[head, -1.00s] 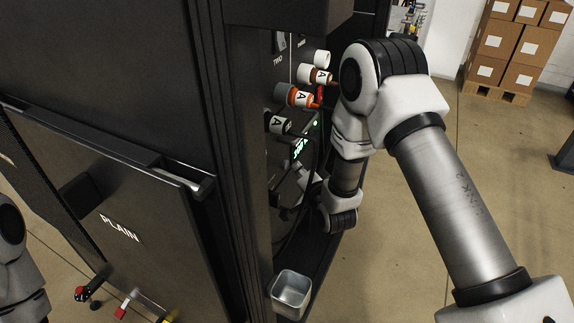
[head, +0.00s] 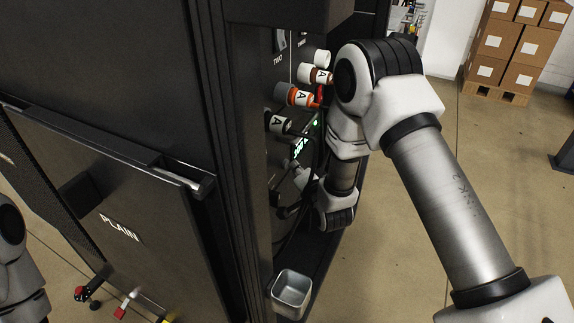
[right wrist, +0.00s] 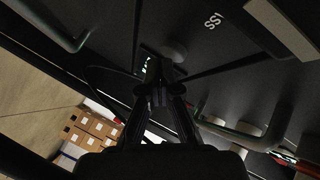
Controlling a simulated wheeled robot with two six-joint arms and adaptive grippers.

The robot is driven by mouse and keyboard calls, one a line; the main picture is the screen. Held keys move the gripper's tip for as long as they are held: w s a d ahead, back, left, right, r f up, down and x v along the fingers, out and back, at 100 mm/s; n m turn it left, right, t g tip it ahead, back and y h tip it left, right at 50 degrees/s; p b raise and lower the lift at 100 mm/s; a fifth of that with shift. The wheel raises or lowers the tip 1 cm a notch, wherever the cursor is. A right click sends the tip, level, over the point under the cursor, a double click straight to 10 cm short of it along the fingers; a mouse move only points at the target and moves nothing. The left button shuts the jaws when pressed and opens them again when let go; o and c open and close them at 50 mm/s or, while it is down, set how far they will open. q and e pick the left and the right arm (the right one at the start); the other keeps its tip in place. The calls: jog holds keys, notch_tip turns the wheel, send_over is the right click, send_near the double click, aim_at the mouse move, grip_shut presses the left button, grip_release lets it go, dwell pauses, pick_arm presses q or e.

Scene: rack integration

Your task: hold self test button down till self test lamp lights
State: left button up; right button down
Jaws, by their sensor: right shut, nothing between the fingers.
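My right gripper (head: 284,206) is shut and empty, low at the rack's front panel in the head view, partly in shadow. In the right wrist view its closed fingertips (right wrist: 157,66) point at the panel, beside a dim round grey part (right wrist: 174,51) that may be the self test button. I cannot tell whether they touch it. A green-lit display (head: 300,148) shows above the gripper, with a small green light (head: 315,123) over it. I cannot make out which lamp is the self test lamp. My left gripper is out of view.
Plugs marked A (head: 300,97) stick out of the panel above my right wrist. A metal bin (head: 291,292) stands below the gripper. A dark panel marked PLAIN (head: 120,228) is at left. Boxes on a pallet (head: 508,50) stand far off.

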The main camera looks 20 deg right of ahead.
jog(key=shift+w+a, duration=0.25)
jog(key=shift+w, duration=0.05)
dwell(2.5)
jog(key=shift+s+d, duration=0.1)
dwell(1.5)
jog(key=shift+s+d, duration=0.45)
jog(key=shift+s, duration=0.05)
jog(key=s+d, duration=0.1)
jog(key=s, duration=0.1)
jog(key=s+d, duration=0.1)
jog(key=d, duration=0.1)
jog(key=shift+s+d+p, duration=0.2)
jog(key=shift+s+p, duration=0.1)
jog(key=shift+s, duration=0.1)
dwell(0.3)
